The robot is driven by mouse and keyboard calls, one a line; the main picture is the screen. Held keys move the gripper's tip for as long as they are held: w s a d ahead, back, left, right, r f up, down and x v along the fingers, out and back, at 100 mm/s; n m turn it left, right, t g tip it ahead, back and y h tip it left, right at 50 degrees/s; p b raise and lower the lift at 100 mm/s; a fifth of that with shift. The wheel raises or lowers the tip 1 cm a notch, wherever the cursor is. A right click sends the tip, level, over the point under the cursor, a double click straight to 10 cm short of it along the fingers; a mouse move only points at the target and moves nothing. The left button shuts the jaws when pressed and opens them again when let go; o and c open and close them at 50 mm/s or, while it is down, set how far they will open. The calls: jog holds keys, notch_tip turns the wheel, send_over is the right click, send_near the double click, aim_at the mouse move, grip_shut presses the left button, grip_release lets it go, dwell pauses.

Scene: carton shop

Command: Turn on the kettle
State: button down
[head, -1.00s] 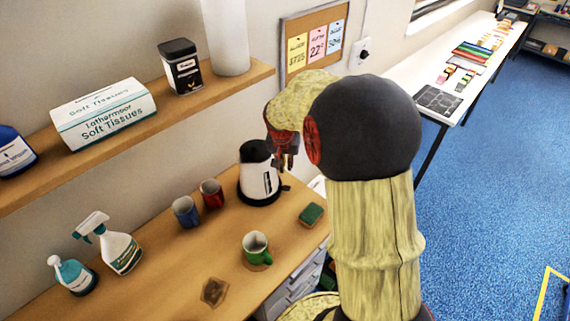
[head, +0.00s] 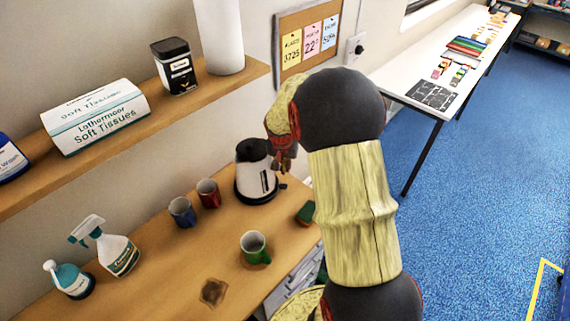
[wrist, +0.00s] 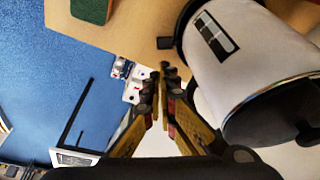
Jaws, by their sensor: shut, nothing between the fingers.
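The kettle (head: 256,180) has a white body with a dark lid and base. It stands upright at the far end of the wooden counter, and shows large at the upper right of the wrist view (wrist: 248,45). A small dark tab (wrist: 166,43) sticks out at its foot, and shows at its right side in the head view (head: 283,186). My gripper (head: 284,170) is shut and empty, just right of the kettle. In the wrist view its fingertips (wrist: 164,72) point towards the tab, with a small gap in the picture; I cannot tell whether they touch.
Blue (head: 182,212), red (head: 208,194) and green (head: 254,246) mugs stand on the counter (head: 165,265). A green sponge (head: 306,213) lies near its right edge. Spray and pump bottles stand at the left. A shelf (head: 215,90) with a tissue box (head: 100,117) runs above.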

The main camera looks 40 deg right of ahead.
aim_at(286, 185)
jog(key=x, duration=0.8)
jog(key=shift+s+a+f, duration=0.2)
jog(key=shift+a+f, duration=0.15)
jog(key=shift+b, duration=0.3)
jog(key=shift+s+d+f+b, duration=0.15)
jog(key=shift+f+b, duration=0.7)
jog(key=shift+b, duration=0.25)
jog(key=shift+r, duration=0.2)
jog(key=shift+r, duration=0.1)
jog(key=shift+r+p, duration=0.5)
jog(key=shift+r, duration=0.15)
